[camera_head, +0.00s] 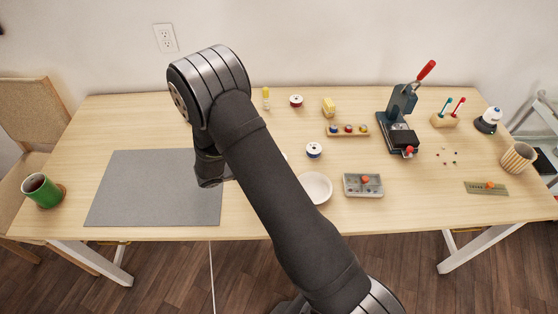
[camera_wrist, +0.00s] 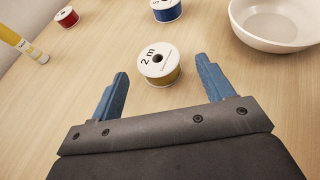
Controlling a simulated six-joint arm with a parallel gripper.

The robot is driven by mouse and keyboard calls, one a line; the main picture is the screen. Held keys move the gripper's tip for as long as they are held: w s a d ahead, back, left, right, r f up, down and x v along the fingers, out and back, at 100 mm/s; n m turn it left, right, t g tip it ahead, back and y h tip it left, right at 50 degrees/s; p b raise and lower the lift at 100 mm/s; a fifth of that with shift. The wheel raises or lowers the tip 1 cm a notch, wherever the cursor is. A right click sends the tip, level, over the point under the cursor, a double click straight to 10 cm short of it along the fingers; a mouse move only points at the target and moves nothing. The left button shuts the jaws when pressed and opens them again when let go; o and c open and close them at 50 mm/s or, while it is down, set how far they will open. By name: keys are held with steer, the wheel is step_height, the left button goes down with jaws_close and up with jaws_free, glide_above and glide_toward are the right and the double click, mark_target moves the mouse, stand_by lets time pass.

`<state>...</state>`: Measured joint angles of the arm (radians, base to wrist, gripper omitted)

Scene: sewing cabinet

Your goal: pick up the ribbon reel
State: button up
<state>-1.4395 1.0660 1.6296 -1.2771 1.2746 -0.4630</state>
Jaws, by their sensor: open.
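In the wrist view a reel with a white top marked "2 m" and gold-yellow ribbon (camera_wrist: 159,66) stands flat on the table. My gripper (camera_wrist: 162,71) is open, one blue finger to the left and one to the right of this reel, with nothing held. I cannot tell whether the fingertips are down at its height. A blue reel (camera_wrist: 167,10) and a red reel (camera_wrist: 66,17) stand farther off. In the head view the blue reel (camera_head: 313,150) and red reel (camera_head: 296,101) show right of my arm. The gold reel is mostly or wholly hidden there by my arm.
A white bowl (camera_head: 316,187) stands near the blue reel. A press with a red handle (camera_head: 400,120) is farther right. The grey mat (camera_head: 150,190) is bare.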

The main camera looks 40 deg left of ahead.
steer(key=x, duration=0.4)
steer(key=shift+w, duration=0.25)
steer(key=shift+r, duration=0.1)
steer(key=c, duration=1)
steer(key=shift+c, duration=0.2)
